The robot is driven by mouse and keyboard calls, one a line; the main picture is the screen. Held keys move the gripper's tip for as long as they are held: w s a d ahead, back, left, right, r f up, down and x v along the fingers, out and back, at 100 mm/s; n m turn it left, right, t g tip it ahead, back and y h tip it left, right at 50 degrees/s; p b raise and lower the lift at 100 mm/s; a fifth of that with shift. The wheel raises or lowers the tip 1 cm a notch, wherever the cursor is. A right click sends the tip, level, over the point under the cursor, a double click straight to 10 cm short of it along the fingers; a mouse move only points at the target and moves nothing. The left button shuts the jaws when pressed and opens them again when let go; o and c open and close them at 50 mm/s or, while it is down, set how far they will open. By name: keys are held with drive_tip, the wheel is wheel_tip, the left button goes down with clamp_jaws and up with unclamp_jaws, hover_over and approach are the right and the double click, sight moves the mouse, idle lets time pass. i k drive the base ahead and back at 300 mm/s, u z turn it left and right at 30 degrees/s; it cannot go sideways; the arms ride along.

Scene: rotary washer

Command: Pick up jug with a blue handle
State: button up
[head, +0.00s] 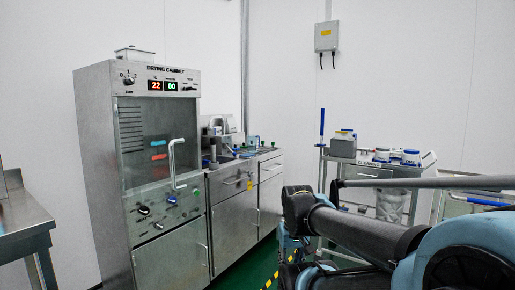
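I cannot make out a jug with a blue handle for sure in the head view. A clear container (392,207) sits on the lower part of the steel cart at the right, partly behind my arm; no handle shows on it. Small grey and blue items (221,139) stand on the steel counter beside the cabinet, too small to tell apart. My arm's dark and blue links cross the lower right of the view. My gripper's fingertips do not show.
A steel drying cabinet (95,150) with a glass door stands at the left, next to steel counter units (232,208). The cart (340,158) carries tubs and boxes on top and has a blue upright handle. A steel table (20,218) edges in at far left.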

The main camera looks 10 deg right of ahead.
sight(253, 141)
drive_tip(key=z, duration=0.15)
drive_tip(key=i, duration=3.05)
drive_tip(key=z, duration=0.1)
